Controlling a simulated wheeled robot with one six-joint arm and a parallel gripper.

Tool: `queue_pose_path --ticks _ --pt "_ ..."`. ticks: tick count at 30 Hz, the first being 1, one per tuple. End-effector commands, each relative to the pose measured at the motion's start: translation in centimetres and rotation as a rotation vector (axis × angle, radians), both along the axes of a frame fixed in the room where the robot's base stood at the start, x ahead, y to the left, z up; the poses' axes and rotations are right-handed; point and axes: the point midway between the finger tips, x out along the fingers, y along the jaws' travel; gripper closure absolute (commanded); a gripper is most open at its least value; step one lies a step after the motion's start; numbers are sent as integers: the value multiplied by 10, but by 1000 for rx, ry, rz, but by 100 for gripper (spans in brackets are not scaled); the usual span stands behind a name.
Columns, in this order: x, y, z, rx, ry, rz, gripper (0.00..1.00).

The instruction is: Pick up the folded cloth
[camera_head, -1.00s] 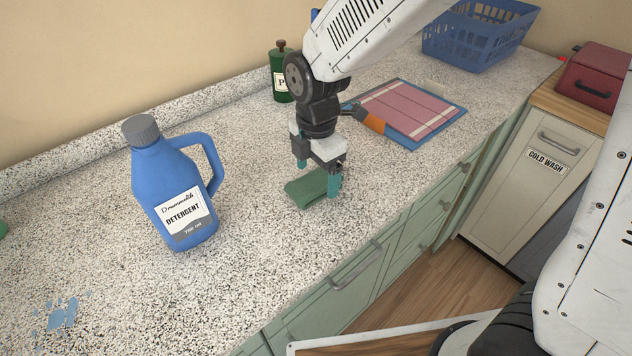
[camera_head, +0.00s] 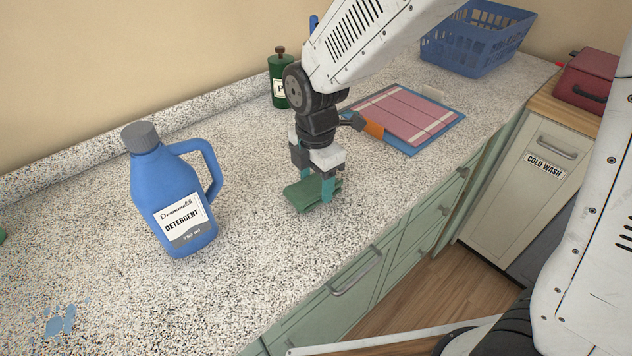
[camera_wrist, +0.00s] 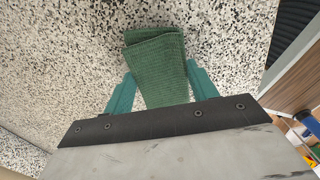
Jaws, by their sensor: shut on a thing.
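The folded cloth (camera_head: 301,196) is green and lies at counter height near the counter's front edge, right of the blue detergent bottle. My gripper (camera_head: 322,192) points down over it, with its teal fingers on either side of the cloth. In the wrist view the ribbed green cloth (camera_wrist: 158,62) sits between the two fingers (camera_wrist: 157,92), its near end hidden behind the gripper body. The gripper is shut on the cloth. Whether the cloth is clear of the counter cannot be told.
A blue detergent bottle (camera_head: 172,195) stands to the left. A blue board with a pink checked cloth (camera_head: 405,115) lies behind to the right. A green canister (camera_head: 282,80) and a blue basket (camera_head: 475,40) stand at the back. Blue spots (camera_head: 60,320) mark the front left counter.

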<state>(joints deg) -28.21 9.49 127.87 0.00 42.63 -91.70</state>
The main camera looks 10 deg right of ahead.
Motion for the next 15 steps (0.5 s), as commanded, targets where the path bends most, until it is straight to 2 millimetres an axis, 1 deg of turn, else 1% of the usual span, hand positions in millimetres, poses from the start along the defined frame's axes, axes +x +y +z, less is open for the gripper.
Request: queue_pose_path --ticks 5,7,8,9,11,15 --pt "1 0 19 2 -3 0 65" --pt "1 0 30 2 -4 0 65" --pt "-4 0 32 1 -3 1 65" --pt "-14 -1 32 0 -1 2 65" --pt "-27 -1 33 1 -2 4 65" --pt "-61 -4 36 1 -3 5 65"
